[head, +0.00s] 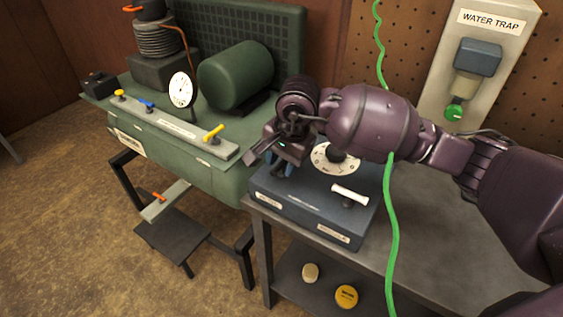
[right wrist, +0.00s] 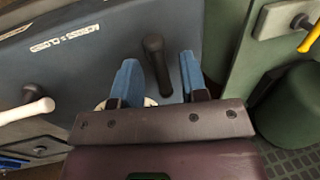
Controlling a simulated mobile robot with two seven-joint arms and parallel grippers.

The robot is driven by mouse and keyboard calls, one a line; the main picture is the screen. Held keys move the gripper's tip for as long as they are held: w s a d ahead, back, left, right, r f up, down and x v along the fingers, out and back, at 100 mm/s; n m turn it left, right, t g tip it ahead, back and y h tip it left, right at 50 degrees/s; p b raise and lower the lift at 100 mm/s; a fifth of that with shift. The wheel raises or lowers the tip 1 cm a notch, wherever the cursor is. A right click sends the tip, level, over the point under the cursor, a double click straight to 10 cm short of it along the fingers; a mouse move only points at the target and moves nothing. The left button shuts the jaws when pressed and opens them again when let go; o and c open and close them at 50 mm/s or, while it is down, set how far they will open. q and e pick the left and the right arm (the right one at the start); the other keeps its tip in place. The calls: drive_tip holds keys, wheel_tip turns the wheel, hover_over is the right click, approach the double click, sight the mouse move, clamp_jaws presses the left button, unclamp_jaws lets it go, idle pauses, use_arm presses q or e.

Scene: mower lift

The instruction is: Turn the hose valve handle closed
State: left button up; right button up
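A dark blue box (head: 304,206) stands on the grey bench at the centre of the head view. It carries a white-gripped lever (head: 350,194), also at the left of the right wrist view (right wrist: 27,110), and a black lever handle (right wrist: 157,62). In the head view my right gripper (head: 280,166) hides that handle. My left gripper is not in view.
A green compressor (head: 200,165) with yellow and blue levers stands left of the box. A green hose (head: 391,235) hangs in front of the bench (head: 440,235). A water trap (head: 473,75) is on the pegboard. The bench right of the hose is clear.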

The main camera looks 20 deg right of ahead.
drive_tip(key=shift+f, duration=0.3)
drive_tip(key=shift+c, duration=0.3)
clamp_jaws()
